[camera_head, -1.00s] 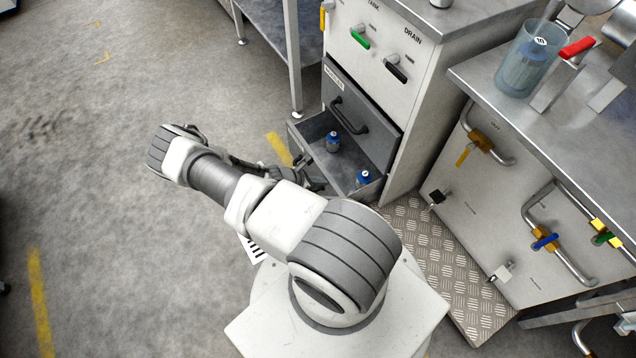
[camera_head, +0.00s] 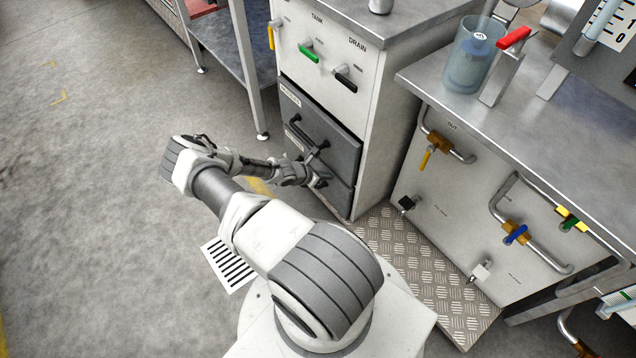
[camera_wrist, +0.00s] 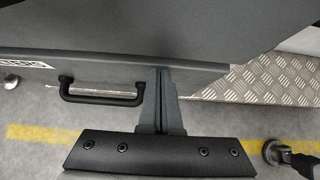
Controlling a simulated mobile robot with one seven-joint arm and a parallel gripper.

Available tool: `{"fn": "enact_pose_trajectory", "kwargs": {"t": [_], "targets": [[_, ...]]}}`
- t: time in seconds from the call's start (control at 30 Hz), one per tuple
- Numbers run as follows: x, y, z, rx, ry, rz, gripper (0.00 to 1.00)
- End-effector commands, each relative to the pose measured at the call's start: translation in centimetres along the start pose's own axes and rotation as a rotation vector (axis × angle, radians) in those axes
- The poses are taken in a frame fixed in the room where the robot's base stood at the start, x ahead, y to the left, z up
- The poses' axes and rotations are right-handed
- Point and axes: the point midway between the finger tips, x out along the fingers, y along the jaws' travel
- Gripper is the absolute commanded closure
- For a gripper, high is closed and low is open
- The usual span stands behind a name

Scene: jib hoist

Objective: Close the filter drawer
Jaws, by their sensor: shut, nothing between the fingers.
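The cabinet has two grey drawer fronts, one above the other. The upper front (camera_head: 338,143) and the lower front (camera_head: 341,194) look about flush; I cannot tell if a small gap is left. My arm covers part of the lower one, and its inside is hidden. My gripper (camera_head: 322,183) is shut and empty, at the lower front. In the wrist view its fingertips (camera_wrist: 160,72) meet the edge of a grey drawer front (camera_wrist: 105,72), right of its black handle (camera_wrist: 100,99); contact looks likely.
Above the drawers are yellow, green (camera_head: 309,53) and black valve levers. A bench with pipes (camera_head: 470,190) stands at the right, with a tread-plate step (camera_head: 425,265) beside the cabinet. A metal table leg (camera_head: 250,95) is at the left. The floor (camera_head: 90,180) at left is clear.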

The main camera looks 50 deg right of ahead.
Motion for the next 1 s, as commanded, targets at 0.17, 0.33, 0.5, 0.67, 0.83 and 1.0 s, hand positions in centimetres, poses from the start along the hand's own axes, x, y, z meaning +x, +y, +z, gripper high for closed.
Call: {"fn": "enact_pose_trajectory", "kwargs": {"t": [0.17, 0.33, 0.5, 0.67, 0.83, 1.0], "targets": [[0.4, 0.1, 0.5, -0.001, -0.002, 0.0, 1.0], [0.5, 0.0, 0.7, 0.0, -0.006, -0.001, 1.0], [0.6, -0.1, 0.9, 0.001, -0.009, -0.003, 1.0], [0.2, 0.0, 0.6, 0.002, -0.009, -0.004, 1.0], [-1.4, 0.7, -1.3, 0.003, 0.001, 0.0, 1.0], [-5.6, 0.9, -1.7, 0.0, 0.005, 0.003, 1.0]]}}
